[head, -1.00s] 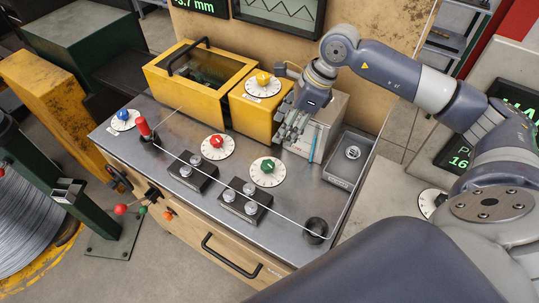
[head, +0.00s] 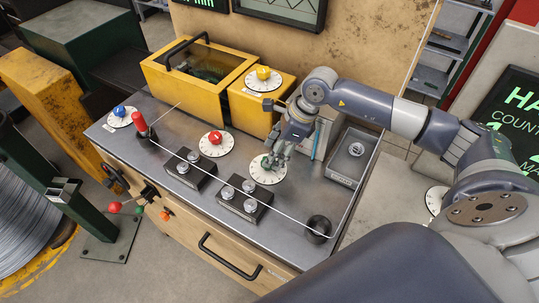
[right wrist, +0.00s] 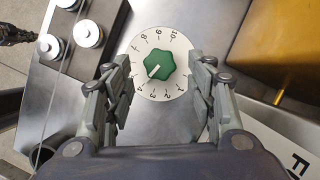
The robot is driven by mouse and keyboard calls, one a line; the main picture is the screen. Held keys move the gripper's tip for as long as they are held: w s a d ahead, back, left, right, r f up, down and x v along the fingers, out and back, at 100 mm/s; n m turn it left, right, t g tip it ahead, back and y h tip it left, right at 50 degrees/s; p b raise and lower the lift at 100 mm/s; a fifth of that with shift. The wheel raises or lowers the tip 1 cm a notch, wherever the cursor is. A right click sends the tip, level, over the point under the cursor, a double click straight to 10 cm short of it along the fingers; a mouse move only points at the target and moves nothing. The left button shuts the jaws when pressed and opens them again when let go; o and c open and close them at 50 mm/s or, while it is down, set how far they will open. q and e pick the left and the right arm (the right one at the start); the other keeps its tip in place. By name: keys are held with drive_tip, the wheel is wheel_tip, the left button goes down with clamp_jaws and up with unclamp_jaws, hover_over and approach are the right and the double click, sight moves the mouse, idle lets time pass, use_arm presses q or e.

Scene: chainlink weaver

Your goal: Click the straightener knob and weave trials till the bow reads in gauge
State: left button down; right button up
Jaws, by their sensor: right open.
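The green knob (right wrist: 160,64) sits on a white numbered dial, seen in the right wrist view between my right gripper's fingers. My right gripper (right wrist: 160,88) is open, with a finger on each side of the dial and apart from the knob. In the head view this gripper (head: 272,163) covers most of the knob above its white dial (head: 272,178). The wire (head: 230,177) runs across the bench past two black roller blocks (head: 190,170) (head: 245,200) to a black ring (head: 318,229). My left gripper is not in view. The bow readout is cut off at the top.
Red (head: 215,138), blue (head: 119,111) and yellow (head: 263,73) knobs stand on other dials. A yellow box with a window (head: 200,75) stands behind. A red-handled lever (head: 140,122) is at left, and a grey tray (head: 352,155) at right.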

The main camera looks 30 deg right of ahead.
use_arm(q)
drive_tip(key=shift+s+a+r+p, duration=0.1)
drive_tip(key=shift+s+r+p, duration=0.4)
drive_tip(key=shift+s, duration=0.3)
use_arm(e)
drive_tip(key=shift+x, duration=2.05)
drive_tip(key=c, duration=1)
drive_tip(key=shift+f+b, duration=0.15)
drive_tip(key=shift+b, duration=0.45)
drive_tip(key=n+g+b, duration=0.1)
drive_tip(key=n+b, duration=0.3)
drive_tip(key=b, duration=0.2)
drive_tip(key=shift+w+f, duration=0.1)
drive_tip(key=shift+w, duration=0.05)
drive_tip(key=shift+r+n+g+y+b, duration=0.3)
drive_tip(key=shift+n+g+b, duration=0.2)
drive_tip(key=shift+n+b, duration=0.35)
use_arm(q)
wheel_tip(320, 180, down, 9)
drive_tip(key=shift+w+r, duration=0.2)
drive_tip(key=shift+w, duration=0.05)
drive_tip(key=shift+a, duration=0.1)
